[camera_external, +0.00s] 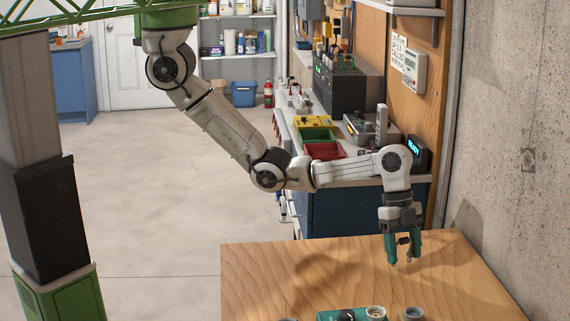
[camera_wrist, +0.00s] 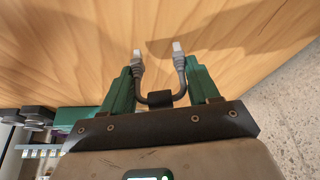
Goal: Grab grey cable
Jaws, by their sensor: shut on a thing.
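The grey cable (camera_wrist: 184,68) shows in the wrist view as a short U with a pale plug at each end and a dark block at its bend. My gripper (camera_wrist: 161,88) has its green fingers on either side of the cable and is shut on it. In the external view my gripper (camera_external: 404,250) points down above the wooden table (camera_external: 262,268), with the cable (camera_external: 409,258) small and dark between its fingers. The cable appears held above the table top, and its plugs point away from my palm.
A concrete wall (camera_external: 510,130) rises at the right. A bench with yellow (camera_external: 312,122), green and red bins stands behind.

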